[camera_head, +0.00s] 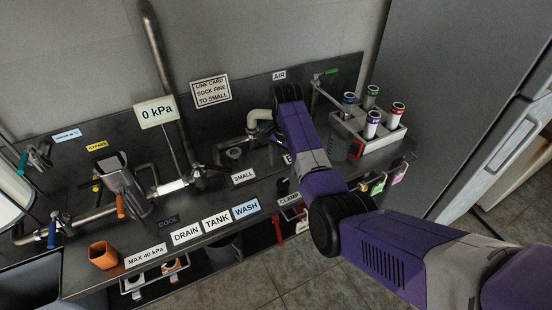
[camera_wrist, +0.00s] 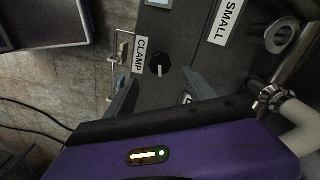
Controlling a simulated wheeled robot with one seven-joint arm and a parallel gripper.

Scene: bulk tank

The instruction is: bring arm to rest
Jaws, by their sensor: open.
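My arm (camera_head: 310,165) is purple and grey and reaches from the lower right across the bench, bent at a black joint (camera_head: 325,225). Its far end is over the back of the bench, near the pale bent pipe. My gripper (camera_wrist: 163,85) shows in the wrist view as two grey fingers spread apart, with no object between them. Beyond the fingers are a black knob (camera_wrist: 160,64) and the CLAMP label (camera_wrist: 139,56); the gap to them is hard to judge.
A rack (camera_head: 347,127) with several capped tubes stands at the right of the bench. Pipes and valves run along the back. An orange cup (camera_head: 103,254) stands at the left front. A pale pipe (camera_wrist: 298,125) is close on the right in the wrist view. Floor (camera_head: 270,280) shows in front.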

